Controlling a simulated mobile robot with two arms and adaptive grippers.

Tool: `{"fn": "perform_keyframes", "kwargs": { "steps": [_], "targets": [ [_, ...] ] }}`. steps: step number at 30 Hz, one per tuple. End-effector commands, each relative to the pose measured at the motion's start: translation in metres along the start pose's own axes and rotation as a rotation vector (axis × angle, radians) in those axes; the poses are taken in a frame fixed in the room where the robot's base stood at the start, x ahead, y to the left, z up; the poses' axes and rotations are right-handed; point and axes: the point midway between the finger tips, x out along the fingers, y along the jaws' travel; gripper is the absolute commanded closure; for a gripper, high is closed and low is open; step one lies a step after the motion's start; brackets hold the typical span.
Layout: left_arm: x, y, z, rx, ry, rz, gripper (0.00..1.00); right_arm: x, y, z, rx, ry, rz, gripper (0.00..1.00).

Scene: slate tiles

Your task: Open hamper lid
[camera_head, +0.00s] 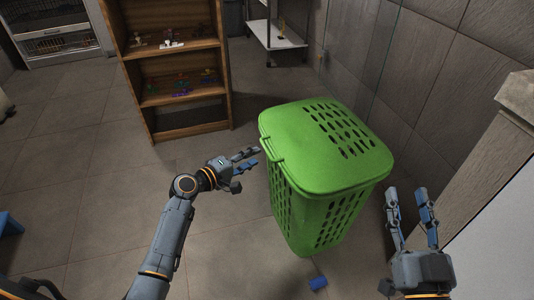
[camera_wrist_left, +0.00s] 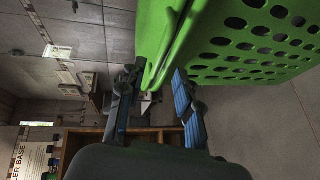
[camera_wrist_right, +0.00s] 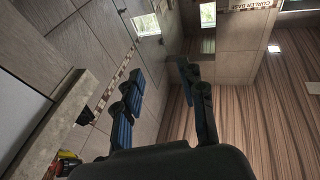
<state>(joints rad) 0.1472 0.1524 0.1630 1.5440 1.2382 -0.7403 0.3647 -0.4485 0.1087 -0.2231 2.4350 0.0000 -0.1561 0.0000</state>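The green hamper (camera_head: 310,205) stands upright on the tiled floor in front of me, with its slotted lid (camera_head: 300,125) down on its rim. A small lip (camera_head: 275,162) sits on the lid's left edge. My left gripper (camera_head: 252,158) is open just left of this lip. In the left wrist view the hamper's green edge (camera_wrist_left: 160,55) reaches down toward the gap between the fingers of the left gripper (camera_wrist_left: 155,90); I cannot tell if they touch. My right gripper (camera_head: 408,197) is open and empty at the hamper's right; its fingers also show in the right wrist view (camera_wrist_right: 160,80).
A wooden shelf (camera_head: 180,88) with small items stands behind at the left. A white rack (camera_head: 275,40) is at the back. A tiled wall (camera_head: 435,75) and a ledge (camera_head: 490,150) bound the right side. A small blue object (camera_head: 318,284) lies before the hamper.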

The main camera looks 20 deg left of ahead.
Motion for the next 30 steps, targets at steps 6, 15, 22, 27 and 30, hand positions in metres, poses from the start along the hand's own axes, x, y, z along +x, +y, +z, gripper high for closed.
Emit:
{"fn": "perform_keyframes", "kwargs": {
  "steps": [6, 15, 22, 27, 30],
  "targets": [
    [0.038, -0.002, 0.0, 0.0, -0.001, 0.0, 0.66, -0.003, -0.005, -0.038, 0.009, 0.23, -0.012, 0.6],
    [0.067, -0.002, 0.0, 0.001, 0.001, -0.002, 0.66, -0.017, -0.009, -0.075, 0.018, 0.447, -0.021, 0.6],
    [0.072, -0.001, 0.0, 0.001, 0.0, -0.002, 0.66, -0.02, -0.01, -0.082, 0.02, 0.49, -0.023, 0.6],
    [0.071, -0.001, 0.0, 0.001, 0.0, -0.002, 0.66, -0.02, -0.01, -0.082, 0.02, 0.489, -0.023, 0.6],
    [0.071, -0.001, 0.0, 0.001, 0.0, -0.002, 0.83, -0.02, -0.01, -0.082, 0.019, 0.489, -0.023, 0.6]
  ]
}}
